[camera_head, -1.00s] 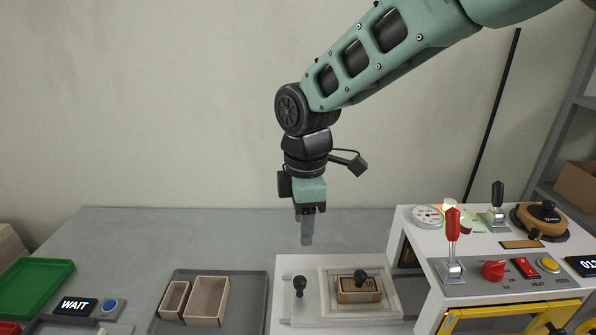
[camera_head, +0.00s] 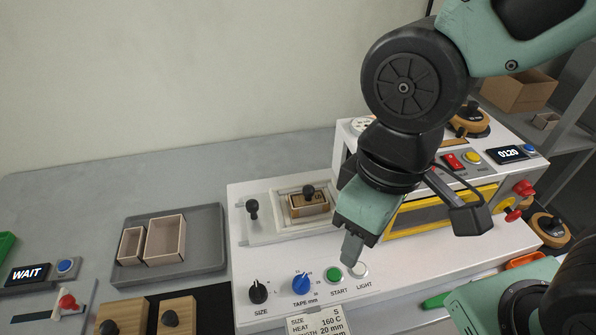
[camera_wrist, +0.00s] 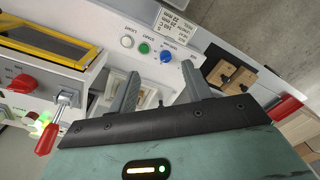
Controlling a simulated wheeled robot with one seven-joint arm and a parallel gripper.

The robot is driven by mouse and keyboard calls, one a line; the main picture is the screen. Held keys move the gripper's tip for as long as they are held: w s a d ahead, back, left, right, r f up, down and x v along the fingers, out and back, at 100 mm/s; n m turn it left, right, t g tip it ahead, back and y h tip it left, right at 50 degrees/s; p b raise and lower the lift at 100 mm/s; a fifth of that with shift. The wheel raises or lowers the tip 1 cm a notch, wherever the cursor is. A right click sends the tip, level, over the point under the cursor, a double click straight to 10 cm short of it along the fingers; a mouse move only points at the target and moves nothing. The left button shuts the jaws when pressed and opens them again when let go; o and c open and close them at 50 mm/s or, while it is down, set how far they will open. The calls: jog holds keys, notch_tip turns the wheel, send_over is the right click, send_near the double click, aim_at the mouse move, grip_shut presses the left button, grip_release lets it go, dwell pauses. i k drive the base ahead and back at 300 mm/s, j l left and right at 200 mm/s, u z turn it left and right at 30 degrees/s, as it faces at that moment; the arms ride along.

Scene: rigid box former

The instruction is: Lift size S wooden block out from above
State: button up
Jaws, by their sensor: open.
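The wooden block (camera_head: 312,210) with a black knob on top sits in a light frame on the white machine. Its marking is too small to read surely, but it looks like the size S block. My gripper (camera_head: 352,250) is to the right of and nearer than the block, pointing down over the front panel by the START button and the LIGHT. In the wrist view the two fingers of my gripper (camera_wrist: 160,82) are apart with nothing held between them. The block's frame shows there partly behind a finger, and the block itself is not clear.
A second black knob (camera_head: 252,209) stands left of the block. A grey tray (camera_head: 210,255) with two open boxes (camera_head: 165,238) lies to the left. Two more knobbed wooden blocks (camera_head: 177,315) are at the front. The control housing (camera_head: 349,140) with a yellow-framed opening rises behind my arm.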

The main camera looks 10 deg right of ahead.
aim_at(309, 197)
jog(key=k+j+u, duration=0.1)
jog(key=u, duration=0.25)
jog(key=j+u, duration=0.15)
jog(key=u, duration=0.2)
jog(key=k+j+u, duration=0.15)
jog(key=u, duration=0.2)
